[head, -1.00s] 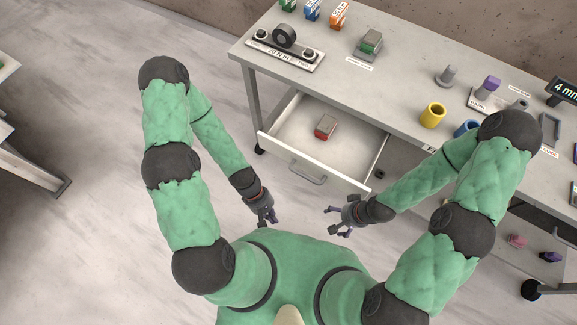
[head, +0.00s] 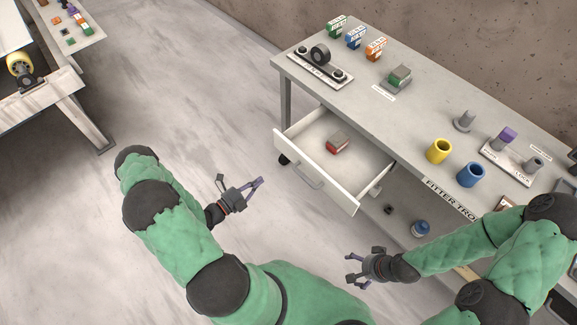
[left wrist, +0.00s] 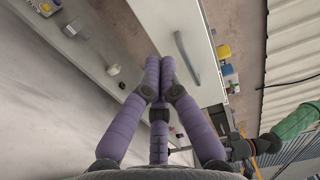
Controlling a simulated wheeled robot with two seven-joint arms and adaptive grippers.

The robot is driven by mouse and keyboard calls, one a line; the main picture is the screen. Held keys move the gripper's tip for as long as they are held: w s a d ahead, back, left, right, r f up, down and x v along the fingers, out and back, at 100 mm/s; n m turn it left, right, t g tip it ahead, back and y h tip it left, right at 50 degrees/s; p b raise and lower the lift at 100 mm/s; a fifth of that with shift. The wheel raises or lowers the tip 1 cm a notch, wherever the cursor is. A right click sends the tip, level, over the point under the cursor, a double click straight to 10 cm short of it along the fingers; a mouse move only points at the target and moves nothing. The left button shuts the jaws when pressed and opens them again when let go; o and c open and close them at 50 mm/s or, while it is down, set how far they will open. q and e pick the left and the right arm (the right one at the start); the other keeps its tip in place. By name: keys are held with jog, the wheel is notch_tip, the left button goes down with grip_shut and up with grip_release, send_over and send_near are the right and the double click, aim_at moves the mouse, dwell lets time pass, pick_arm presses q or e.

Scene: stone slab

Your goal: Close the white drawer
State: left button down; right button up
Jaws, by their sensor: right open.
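The white drawer (head: 318,180) is pulled out from the front of the grey workbench in the head view. Its front panel and bar handle (head: 307,177) face my body. A red and grey block (head: 337,144) lies inside. My left gripper (head: 258,186) is empty, left of the drawer front and apart from it. In the left wrist view, its purple fingers (left wrist: 160,82) converge near the drawer's white front (left wrist: 180,22) and handle (left wrist: 187,58); how far they are closed is unclear. My right gripper (head: 352,270) is open and empty, below the drawer in the picture.
The workbench top (head: 400,125) carries a yellow cup (head: 439,151), a blue cup (head: 471,174) and several small blocks. A blue-and-white item (head: 420,228) sits on the lower shelf. Another table (head: 40,95) stands far left. Floor left of the drawer is clear.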

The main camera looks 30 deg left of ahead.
aim_at(290, 155)
pick_arm(q)
jog(key=x, duration=0.4)
jog(key=b+x, duration=0.1)
jog(key=x, duration=0.4)
jog(key=b+x, duration=0.1)
jog(key=x, duration=0.4)
jog(key=shift+a, duration=0.3)
pick_arm(e)
notch_tip(290, 155, down, 2)
jog(key=shift+f, duration=0.1)
